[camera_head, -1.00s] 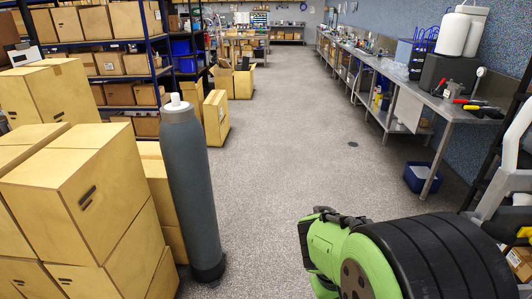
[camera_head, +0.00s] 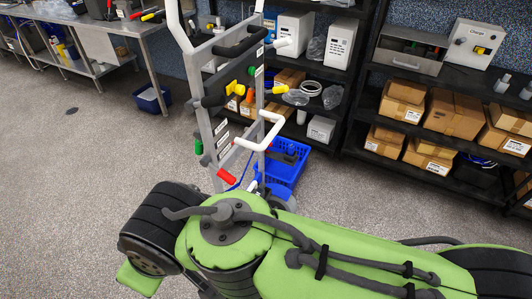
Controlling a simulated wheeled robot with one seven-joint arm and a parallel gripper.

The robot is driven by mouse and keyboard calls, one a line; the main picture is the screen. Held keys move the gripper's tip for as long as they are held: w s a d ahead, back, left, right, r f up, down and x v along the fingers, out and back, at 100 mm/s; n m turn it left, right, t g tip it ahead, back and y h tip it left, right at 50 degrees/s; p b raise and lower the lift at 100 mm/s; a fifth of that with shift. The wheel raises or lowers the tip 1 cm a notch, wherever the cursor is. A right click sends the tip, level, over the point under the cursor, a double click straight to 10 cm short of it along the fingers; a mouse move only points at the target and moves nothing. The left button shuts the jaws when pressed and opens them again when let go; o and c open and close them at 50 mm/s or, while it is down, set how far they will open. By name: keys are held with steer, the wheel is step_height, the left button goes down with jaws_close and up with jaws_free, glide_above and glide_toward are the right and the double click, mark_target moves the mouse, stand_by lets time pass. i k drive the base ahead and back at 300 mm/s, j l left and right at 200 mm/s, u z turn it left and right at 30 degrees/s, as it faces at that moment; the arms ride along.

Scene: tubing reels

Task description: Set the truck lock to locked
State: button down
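A grey metal truck (camera_head: 196,96) with an upright frame stands in the middle of the view, just beyond my arm. It has white tube handles, black grips and white labels. A yellow handle (camera_head: 240,88) sits at mid-height on its frame. A red-ended lever (camera_head: 226,177) is low on it, near a small green knob (camera_head: 199,147). I cannot tell which of these is the lock, or its setting. My green and black arm crosses the foreground and hides the truck's base. My gripper cannot be made out in this view.
A blue crate (camera_head: 290,165) sits on the floor beside the truck. Black shelves (camera_head: 372,162) with brown boxes (camera_head: 455,114) line the right and back. A steel bench (camera_head: 135,28) with a dark blue bin (camera_head: 152,101) below it stands at left. The left floor is clear.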

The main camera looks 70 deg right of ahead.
mark_target(238, 89)
steer(key=z, duration=2.6)
